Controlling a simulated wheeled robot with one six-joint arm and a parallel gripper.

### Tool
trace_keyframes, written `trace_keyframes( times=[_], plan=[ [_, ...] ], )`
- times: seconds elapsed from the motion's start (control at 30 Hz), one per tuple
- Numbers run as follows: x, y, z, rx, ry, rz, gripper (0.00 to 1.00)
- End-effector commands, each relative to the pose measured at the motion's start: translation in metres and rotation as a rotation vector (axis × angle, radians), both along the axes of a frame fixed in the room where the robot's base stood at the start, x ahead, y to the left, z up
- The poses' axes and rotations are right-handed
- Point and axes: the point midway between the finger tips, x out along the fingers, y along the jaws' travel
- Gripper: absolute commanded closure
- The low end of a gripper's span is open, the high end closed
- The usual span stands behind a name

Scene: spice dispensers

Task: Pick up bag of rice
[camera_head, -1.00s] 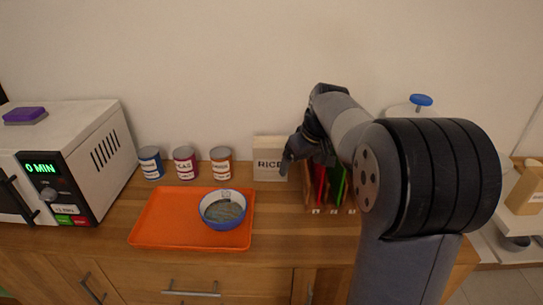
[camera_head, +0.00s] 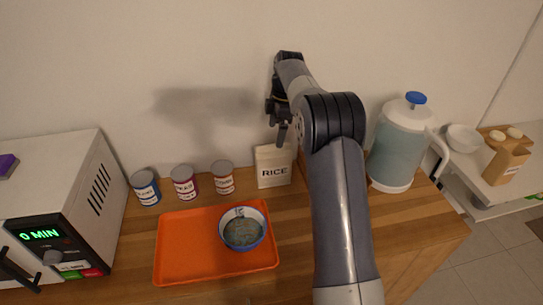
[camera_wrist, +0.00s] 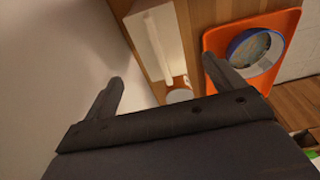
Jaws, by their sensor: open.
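The bag of rice (camera_head: 272,168) is a cream box-shaped pack marked RICE. It stands upright on the wooden counter against the wall, right of the cans. In the wrist view, a pale upright block that looks like the rice bag (camera_wrist: 150,40) shows beyond the fingers, between them. My gripper (camera_head: 279,128) is above the bag near its top right, close to the wall. In the wrist view my gripper (camera_wrist: 165,80) has its two fingers wide apart, with nothing held between them.
Three cans (camera_head: 184,183) stand in a row left of the bag. An orange tray (camera_head: 190,262) with a blue-rimmed bowl (camera_head: 243,231) lies in front. A microwave (camera_head: 75,200) is at left. A large jug (camera_head: 397,150) with a blue knob stands right of my arm.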

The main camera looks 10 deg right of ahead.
Motion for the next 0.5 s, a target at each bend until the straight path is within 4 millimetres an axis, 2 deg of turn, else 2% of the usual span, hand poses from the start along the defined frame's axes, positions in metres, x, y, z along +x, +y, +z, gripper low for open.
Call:
trace_keyframes(
  times=[0.3,0.5],
  plan=[
    [0.000,0.007,-0.046,0.000,0.004,0.008,0.11],
    [-0.001,0.008,-0.060,0.000,0.003,0.006,0.11]
  ],
)
